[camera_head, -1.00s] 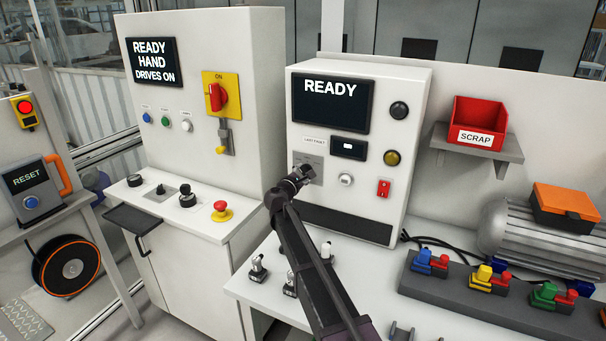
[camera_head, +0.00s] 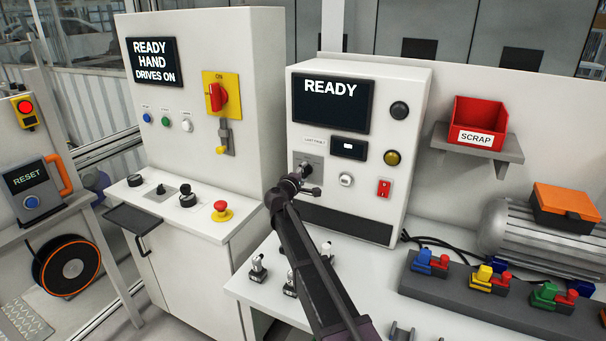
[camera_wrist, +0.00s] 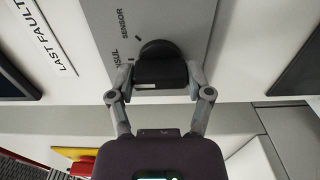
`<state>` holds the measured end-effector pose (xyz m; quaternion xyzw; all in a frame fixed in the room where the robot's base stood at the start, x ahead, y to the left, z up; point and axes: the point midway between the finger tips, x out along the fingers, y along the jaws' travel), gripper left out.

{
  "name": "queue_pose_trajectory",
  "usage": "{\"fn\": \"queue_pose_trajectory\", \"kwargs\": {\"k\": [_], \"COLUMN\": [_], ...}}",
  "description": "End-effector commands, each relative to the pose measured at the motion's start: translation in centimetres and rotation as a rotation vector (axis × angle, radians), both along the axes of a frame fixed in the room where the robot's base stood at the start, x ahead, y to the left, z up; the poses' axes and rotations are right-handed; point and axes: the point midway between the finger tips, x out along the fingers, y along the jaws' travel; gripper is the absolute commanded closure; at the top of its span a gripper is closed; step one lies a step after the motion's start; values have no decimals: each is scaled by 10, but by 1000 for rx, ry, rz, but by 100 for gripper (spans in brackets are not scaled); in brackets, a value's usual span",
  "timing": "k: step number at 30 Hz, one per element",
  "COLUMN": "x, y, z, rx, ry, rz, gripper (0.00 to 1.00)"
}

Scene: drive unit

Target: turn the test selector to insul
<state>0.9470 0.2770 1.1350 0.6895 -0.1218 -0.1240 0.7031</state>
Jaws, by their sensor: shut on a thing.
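The test selector is a black knob (camera_wrist: 162,50) on a grey plate (camera_wrist: 190,20) on the front of the READY test cabinet (camera_head: 280,110). The wrist view shows the label SENSOR beside the knob and a partly covered label ending in NSUL next to my left finger. My gripper (camera_wrist: 161,78) is shut on the knob, one finger on each side. In the head view my gripper (camera_head: 304,182) is at the plate, and the knob (camera_head: 306,169) shows just beyond it. The knob's pointer is not clear, so its setting cannot be told.
Clamp-like parts (camera_head: 258,268) stand on the bench below my arm. A red SCRAP bin (camera_head: 478,122) is on a shelf at right.

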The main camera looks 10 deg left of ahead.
Motion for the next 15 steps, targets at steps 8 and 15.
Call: {"fn": "queue_pose_trajectory", "kwargs": {"k": [8,15], "x": [3,3], "y": [0,0], "z": [1,1], "rx": [16,15], "ry": [-10,-10], "rz": [1,2], "gripper": [82,25]}}
